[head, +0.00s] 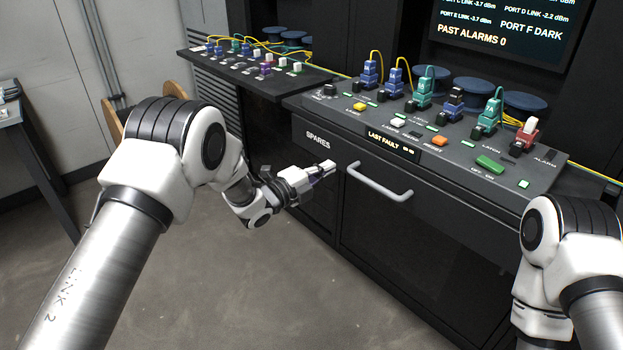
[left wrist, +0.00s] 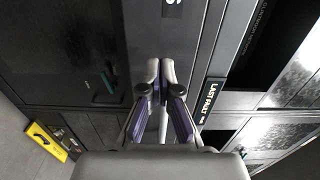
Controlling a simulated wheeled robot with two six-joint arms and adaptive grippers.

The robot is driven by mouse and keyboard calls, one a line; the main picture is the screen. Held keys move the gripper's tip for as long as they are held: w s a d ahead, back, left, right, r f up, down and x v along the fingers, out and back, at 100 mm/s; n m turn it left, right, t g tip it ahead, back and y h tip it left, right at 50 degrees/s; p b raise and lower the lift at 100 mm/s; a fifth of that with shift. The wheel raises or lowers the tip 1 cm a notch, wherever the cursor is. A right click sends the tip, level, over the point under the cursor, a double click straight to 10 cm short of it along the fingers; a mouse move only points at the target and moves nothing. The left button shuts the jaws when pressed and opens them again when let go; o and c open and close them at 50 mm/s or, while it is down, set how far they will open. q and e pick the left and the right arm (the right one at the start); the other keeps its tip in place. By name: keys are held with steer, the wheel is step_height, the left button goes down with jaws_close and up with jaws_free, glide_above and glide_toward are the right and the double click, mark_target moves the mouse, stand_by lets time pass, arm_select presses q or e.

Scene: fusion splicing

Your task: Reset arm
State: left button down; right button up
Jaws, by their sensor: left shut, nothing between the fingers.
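My left gripper (head: 325,170) is in front of the black cabinet, below the SPARES label and left of the drawer handle (head: 380,182). In the left wrist view its fingertips (left wrist: 160,75) are together with nothing between them. I cannot tell whether the tips touch the cabinet front. My right arm stands at the right edge of the head view, and its gripper is out of the picture.
The console panel (head: 330,103) above the drawer carries blue, green and red connectors, buttons and a LAST FAULT display (head: 391,142). A second panel (head: 262,84) stands further back left. A monitor (head: 505,25) hangs above. The floor (head: 250,290) in front is clear.

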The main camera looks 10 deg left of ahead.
arm_select(q)
steer(key=v, duration=1)
steer(key=s+f+n+g+y, duration=0.1)
steer(key=s+f+n, duration=0.15)
steer(key=f, duration=0.45)
steer(key=s+a+f+n+g+y, duration=0.1)
steer(key=s+f+y, duration=0.1)
steer(key=s+f, duration=0.3)
steer(key=s+f+n+g+y, duration=0.1)
steer(key=s+f+n, duration=0.15)
steer(key=f, duration=0.55)
steer(key=s+a+f+n+g+y, duration=0.35)
steer(key=s+f+n, duration=0.35)
steer(key=s, duration=0.5)
steer(key=s+a+f+n+g+y, duration=0.2)
steer(key=s+a+n+g, duration=0.15)
steer(key=s+n, duration=0.45)
steer(key=s+a+f+n+g+y, duration=0.2)
steer(key=s+n+g, duration=0.25)
steer(key=s, duration=0.65)
step_height(320, 180, up, 14)
steer(key=p, duration=1.3)
